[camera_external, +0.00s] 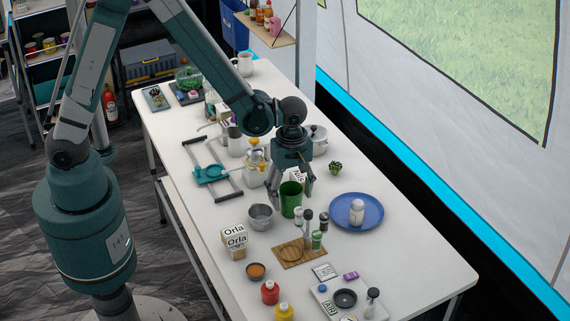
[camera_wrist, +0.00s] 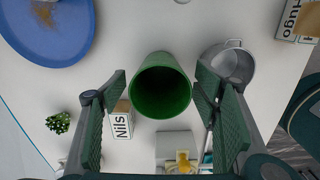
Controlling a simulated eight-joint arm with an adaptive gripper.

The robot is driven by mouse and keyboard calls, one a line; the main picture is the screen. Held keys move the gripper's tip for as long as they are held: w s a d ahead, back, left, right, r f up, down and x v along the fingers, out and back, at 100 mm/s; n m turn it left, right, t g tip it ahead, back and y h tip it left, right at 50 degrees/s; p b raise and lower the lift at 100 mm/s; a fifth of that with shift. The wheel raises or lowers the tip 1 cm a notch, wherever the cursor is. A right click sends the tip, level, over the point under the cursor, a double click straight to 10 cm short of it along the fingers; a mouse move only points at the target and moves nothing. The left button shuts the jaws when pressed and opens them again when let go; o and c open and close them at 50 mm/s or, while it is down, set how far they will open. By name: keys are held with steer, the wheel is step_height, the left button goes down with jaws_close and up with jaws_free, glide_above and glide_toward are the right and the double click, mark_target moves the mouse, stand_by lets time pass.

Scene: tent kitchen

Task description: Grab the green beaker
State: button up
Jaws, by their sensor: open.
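The green beaker (camera_external: 291,199) stands on the white table, below my gripper (camera_external: 291,195) in the external view. In the wrist view the green beaker (camera_wrist: 161,86) lies between the tips of my two spread fingers (camera_wrist: 160,95), with its dark open mouth facing the camera. My gripper points down and is open. A gap shows between the beaker and the left finger; the right finger is very close to it, and I cannot tell whether they touch.
A metal pot (camera_external: 261,217) is close left of the beaker. Small bottles (camera_external: 316,238) stand just in front by a wooden board (camera_external: 290,254). A small plant (camera_external: 335,168) sits behind right.

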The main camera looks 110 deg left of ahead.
steer(key=shift+f, duration=0.1)
stand_by(0.5)
steer(key=c, duration=1)
